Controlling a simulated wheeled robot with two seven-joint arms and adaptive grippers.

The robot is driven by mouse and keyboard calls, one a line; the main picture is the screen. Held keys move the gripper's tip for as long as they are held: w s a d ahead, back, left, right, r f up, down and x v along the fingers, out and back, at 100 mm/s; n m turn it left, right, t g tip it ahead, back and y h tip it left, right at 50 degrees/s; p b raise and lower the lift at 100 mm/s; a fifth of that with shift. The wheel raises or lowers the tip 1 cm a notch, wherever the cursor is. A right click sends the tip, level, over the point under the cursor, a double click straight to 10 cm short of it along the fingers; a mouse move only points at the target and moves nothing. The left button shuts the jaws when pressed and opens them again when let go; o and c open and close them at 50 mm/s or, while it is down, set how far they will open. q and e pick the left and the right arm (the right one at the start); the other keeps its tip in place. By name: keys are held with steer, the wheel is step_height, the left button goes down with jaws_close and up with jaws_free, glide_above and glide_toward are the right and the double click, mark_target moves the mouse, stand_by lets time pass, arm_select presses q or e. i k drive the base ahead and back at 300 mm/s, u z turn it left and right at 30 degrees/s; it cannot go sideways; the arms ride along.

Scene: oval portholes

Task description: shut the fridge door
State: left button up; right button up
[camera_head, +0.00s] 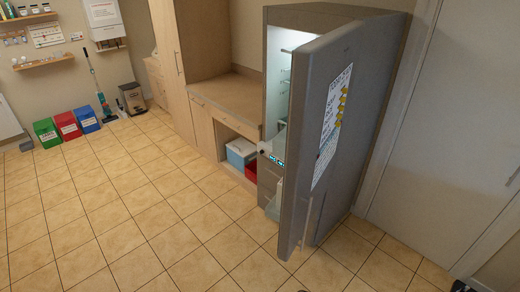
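The grey fridge (335,12) stands at the right of the head view, its lit inside with shelves (283,62) showing through the gap. Its tall grey door (300,150) stands open, swung out toward me. The free edge is at the left of the door and the outer face is turned to the right. A pale handle (306,222) is low on that face. Papers and yellow magnets hang on it. Neither gripper shows clearly; small dark pieces at the bottom edge cannot be identified.
Tiled floor (150,210) is free in front and to the left. A wooden counter (228,95) with a blue-and-white box below stands left of the fridge. A pale door (450,130) is at the right. Green, red and blue bins (68,125) stand far left.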

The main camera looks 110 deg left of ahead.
mark_target(326, 64)
steer(key=u, duration=2.1)
